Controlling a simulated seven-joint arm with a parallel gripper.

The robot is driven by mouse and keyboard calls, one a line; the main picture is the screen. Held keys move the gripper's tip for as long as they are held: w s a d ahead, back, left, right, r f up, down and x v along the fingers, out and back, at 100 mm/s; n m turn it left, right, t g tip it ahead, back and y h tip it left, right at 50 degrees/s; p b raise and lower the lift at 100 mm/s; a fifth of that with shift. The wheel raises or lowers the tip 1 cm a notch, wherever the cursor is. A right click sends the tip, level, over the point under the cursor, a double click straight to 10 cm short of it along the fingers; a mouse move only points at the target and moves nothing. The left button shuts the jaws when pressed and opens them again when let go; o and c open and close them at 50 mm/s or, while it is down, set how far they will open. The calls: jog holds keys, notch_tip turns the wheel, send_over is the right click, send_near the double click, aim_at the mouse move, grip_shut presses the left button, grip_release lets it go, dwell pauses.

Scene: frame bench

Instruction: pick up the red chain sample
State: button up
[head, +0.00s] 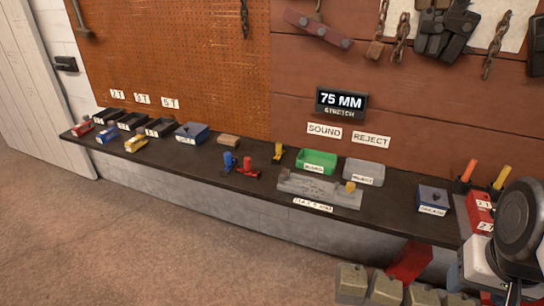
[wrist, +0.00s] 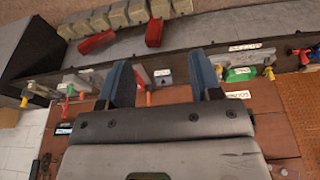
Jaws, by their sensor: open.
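Two small red items in the head view could be the red chain sample, and I cannot make out links on either. One red piece (head: 81,129) lies at the far left of the bench, beside a blue piece (head: 107,136) and a yellow piece (head: 135,144). Another red item (head: 247,165) stands mid-bench beside an upright blue one (head: 229,160), with something dark red at its foot. The red and blue pair also shows at the right edge of the wrist view (wrist: 305,54). My gripper (wrist: 162,80) is open and empty, its blue fingers apart, far from both.
Black bins (head: 132,121) and a blue box (head: 192,133) stand at the bench's left. A green tray (head: 316,160), a grey tray (head: 364,172) and a grey fixture (head: 318,188) stand right of centre. Concrete blocks (head: 385,288) sit on the floor. Chains hang on the wall.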

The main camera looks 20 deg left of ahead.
jog(key=shift+o, duration=0.3)
jog(key=w+a+f+m+g+y, duration=0.15)
jog(key=w+a+m+y, duration=0.25)
jog(key=w+a, duration=1.15)
jog(key=w+a+f+m+g+y, duration=0.15)
jog(key=w+a+m+y, duration=0.3)
jog(key=w+a, duration=1.1)
jog(key=w+a+f+m+y, duration=0.1)
jog(key=w+a+f+m, duration=0.1)
jog(key=w+a+f, duration=0.4)
jog(key=w+a+f+m+y, duration=0.2)
jog(key=w+a+f+m, duration=0.15)
jog(key=w+a, duration=0.4)
jog(key=m+y, duration=0.2)
jog(key=m, duration=0.2)
send_near(248, 167)
jog(key=a, duration=0.2)
jog(key=shift+w+a+r+t, duration=0.15)
jog(key=shift+w+a+t, duration=0.3)
jog(key=shift+w+t, duration=0.15)
